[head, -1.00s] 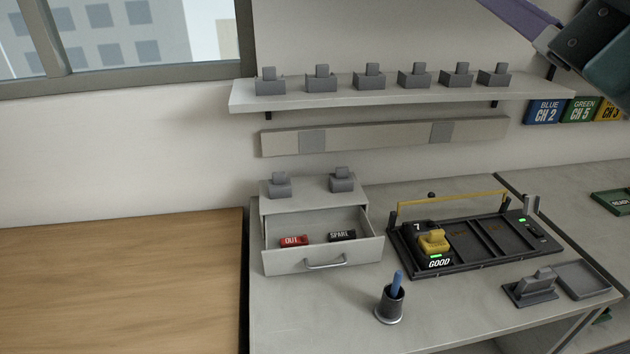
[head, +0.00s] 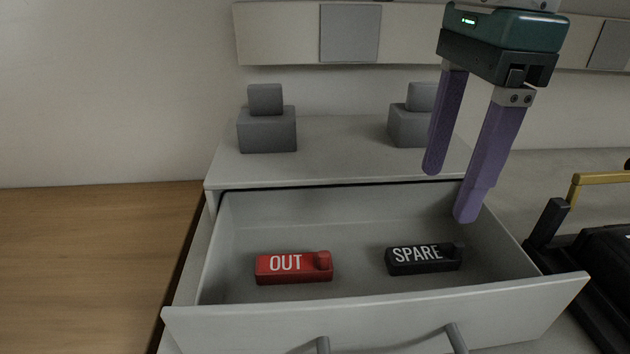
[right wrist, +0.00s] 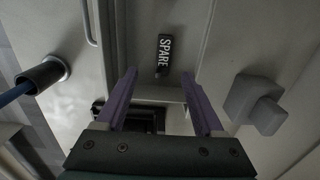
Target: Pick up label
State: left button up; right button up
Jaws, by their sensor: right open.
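A red label reading OUT (head: 290,268) lies in the left part of the open drawer (head: 375,324). A black label reading SPARE (head: 424,259) lies in its right part, and it also shows in the right wrist view (right wrist: 164,52). My right gripper (head: 450,196) is open and empty, fingers pointing down, above the right side of the drawer and apart from both labels. In the right wrist view its two purple fingers (right wrist: 160,82) are spread, with the SPARE label beyond their tips. My left gripper is out of view.
Two grey blocks (head: 267,130) with smaller upright pieces stand on top of the drawer unit. A dark rack with a yellow bar (head: 603,178) is at the right. A dark cup (right wrist: 45,73) shows in the right wrist view. A wooden surface (head: 80,265) at the left is clear.

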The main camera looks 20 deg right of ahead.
send_over(426, 253)
jog(key=s, duration=0.1)
notch_tip(426, 253, down, 5)
jog(key=shift+r, duration=0.15)
jog(key=f, duration=0.3)
jog(key=w+f+b, duration=0.1)
jog(key=f, duration=0.1)
jog(key=shift+f, duration=0.2)
grip_shut()
